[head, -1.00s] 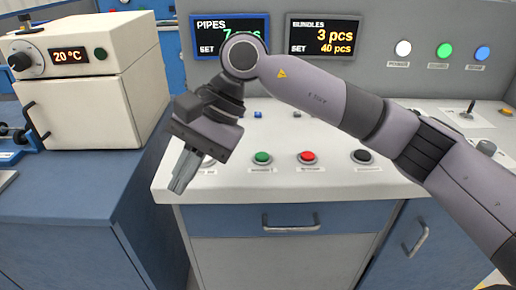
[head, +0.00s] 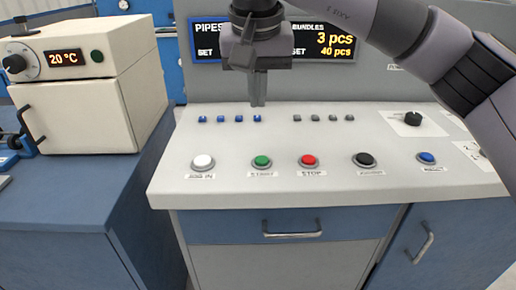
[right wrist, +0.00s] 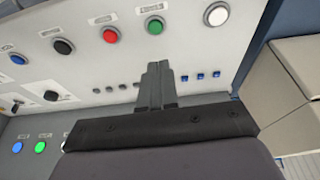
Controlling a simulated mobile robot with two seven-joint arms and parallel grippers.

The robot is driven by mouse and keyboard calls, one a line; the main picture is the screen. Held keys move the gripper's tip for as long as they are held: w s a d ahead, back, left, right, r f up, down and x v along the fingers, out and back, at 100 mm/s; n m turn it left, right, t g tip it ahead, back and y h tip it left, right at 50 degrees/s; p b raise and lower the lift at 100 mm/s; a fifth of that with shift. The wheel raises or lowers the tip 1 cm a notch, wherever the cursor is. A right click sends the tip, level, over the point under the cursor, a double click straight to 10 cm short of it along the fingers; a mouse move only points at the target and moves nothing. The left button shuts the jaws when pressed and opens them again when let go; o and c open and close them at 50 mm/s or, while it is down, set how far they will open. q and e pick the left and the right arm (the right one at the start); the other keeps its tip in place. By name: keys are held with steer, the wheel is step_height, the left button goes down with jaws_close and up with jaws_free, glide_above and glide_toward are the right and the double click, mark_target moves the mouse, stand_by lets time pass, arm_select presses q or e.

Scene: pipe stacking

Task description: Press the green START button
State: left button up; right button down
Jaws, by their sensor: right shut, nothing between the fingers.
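The green START button (head: 261,161) sits on the sloped white control panel (head: 400,185), between a white button (head: 203,162) and the red STOP button (head: 308,160). It also shows in the right wrist view (right wrist: 155,25), beyond my fingertips. My right gripper (head: 258,103) is shut and empty, pointing down over the back part of the panel, behind the green button in the head view. In the right wrist view its closed fingers (right wrist: 157,66) point toward the green button, apart from it. My left gripper is not in view.
A black button (head: 364,160) and a blue button (head: 426,158) continue the row to the right. Small blue and grey buttons line the panel behind. Display screens (head: 345,40) stand at the back. A white oven (head: 80,85) stands on the left counter.

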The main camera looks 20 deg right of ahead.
steer(key=shift+f, duration=0.1)
glide_toward(258, 160)
steer(key=x, duration=0.5)
steer(key=shift+w+d+f+b, duration=0.15)
steer(key=shift+w+b, duration=0.05)
steer(key=shift+b, duration=0.15)
steer(key=shift+f, duration=0.6)
